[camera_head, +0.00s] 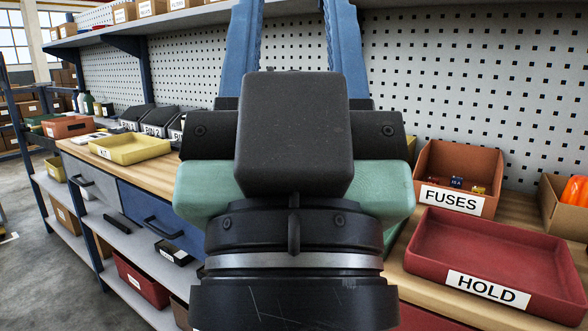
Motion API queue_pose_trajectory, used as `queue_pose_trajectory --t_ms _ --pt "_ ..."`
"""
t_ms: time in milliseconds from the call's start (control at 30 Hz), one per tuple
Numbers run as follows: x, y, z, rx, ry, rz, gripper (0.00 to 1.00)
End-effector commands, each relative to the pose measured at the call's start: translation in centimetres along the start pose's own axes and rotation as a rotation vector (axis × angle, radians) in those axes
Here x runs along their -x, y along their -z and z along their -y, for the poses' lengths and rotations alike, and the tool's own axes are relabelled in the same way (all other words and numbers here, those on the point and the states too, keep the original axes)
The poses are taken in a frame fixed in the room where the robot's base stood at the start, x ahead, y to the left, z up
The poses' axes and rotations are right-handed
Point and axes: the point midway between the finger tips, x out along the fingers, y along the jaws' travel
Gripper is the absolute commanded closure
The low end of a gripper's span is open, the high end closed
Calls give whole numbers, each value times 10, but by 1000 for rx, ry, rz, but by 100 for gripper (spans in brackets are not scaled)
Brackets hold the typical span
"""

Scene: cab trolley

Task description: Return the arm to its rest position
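My gripper (293,22) is in the middle of the head camera view, close in front of the camera. Its two blue fingers point up and away, with a wide gap between them through which the pegboard shows. The fingertips are cut off by the top edge of the picture. No object shows in the visible part of the gap. My black and pale green wrist parts fill the centre and hide the workbench behind them.
The wooden workbench (168,171) carries a yellow kit tray (130,150) and black bins at left. At right are an orange-brown FUSES bin (458,170), a red HOLD tray (500,253) and a cardboard box (562,212) with orange items. A pegboard (455,70) stands behind.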

Motion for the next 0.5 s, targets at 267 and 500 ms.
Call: queue_pose_trajectory --t_ms 267,500 --pt "-74 69 0 0 0 2 56" --pt "-127 118 0 0 0 3 56"
